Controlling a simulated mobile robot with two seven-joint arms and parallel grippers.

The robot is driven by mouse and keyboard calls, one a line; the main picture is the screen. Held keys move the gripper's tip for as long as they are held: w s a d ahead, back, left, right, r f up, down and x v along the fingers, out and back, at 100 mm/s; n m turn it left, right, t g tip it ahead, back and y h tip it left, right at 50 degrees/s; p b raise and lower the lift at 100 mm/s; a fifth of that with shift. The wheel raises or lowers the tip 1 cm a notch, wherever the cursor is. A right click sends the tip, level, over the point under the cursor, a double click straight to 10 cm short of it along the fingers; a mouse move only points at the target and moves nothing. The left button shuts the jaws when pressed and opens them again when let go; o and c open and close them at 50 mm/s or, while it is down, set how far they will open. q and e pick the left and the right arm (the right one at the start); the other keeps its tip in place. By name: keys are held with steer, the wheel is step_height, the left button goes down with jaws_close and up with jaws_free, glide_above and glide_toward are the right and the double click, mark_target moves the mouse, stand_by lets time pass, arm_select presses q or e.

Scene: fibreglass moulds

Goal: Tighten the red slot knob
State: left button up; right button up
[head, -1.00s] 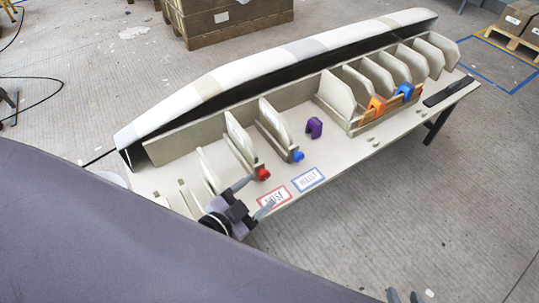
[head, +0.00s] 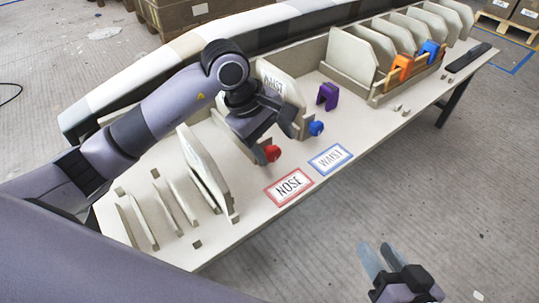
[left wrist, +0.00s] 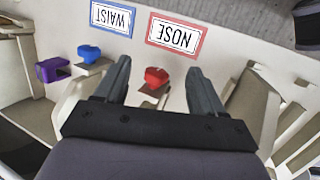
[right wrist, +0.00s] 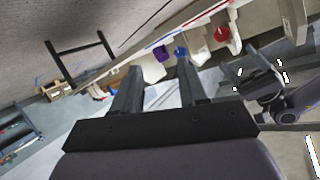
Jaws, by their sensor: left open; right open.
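The red knob (head: 272,153) sits on the front edge of a slot on the bench, behind the red-bordered NOSE card (head: 289,187). My left gripper (head: 272,125) is open above and just behind the red knob in the head view. In the left wrist view the red knob (left wrist: 156,76) shows between the open, empty fingers (left wrist: 155,85), beyond their tips. My right gripper (head: 385,258) is open and empty, off the bench's front edge over the floor. In the right wrist view the red knob (right wrist: 221,33) is far off at the upper right.
A blue knob (head: 316,128) stands right of the red one, behind the WAIST card (head: 330,159). A purple clamp (head: 327,96) lies farther right. Pale upright panels (head: 207,165) stand left of the knob. The bench front (head: 240,225) is clear.

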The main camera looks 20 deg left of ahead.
mark_target(269, 148)
arm_select(q)
steer(key=shift+t+y, duration=0.4)
steer(key=shift+y, duration=0.5)
steer(key=w+a, duration=0.1)
steer(key=w+a+f+b, duration=0.1)
steer(key=a, duration=0.1)
steer(key=shift+w+a, duration=0.1)
steer(key=shift+w, duration=0.05)
steer(key=b+x, duration=0.1)
steer(key=x, duration=0.4)
steer(key=shift+b, duration=0.3)
steer(key=shift+w+f, duration=0.1)
steer(key=shift+f, duration=0.35)
arm_select(e)
steer(key=shift+w+a+f+y, duration=0.25)
steer(key=shift+a+f+y, duration=0.05)
steer(key=shift+a+f, duration=0.15)
steer(key=shift+r, duration=0.1)
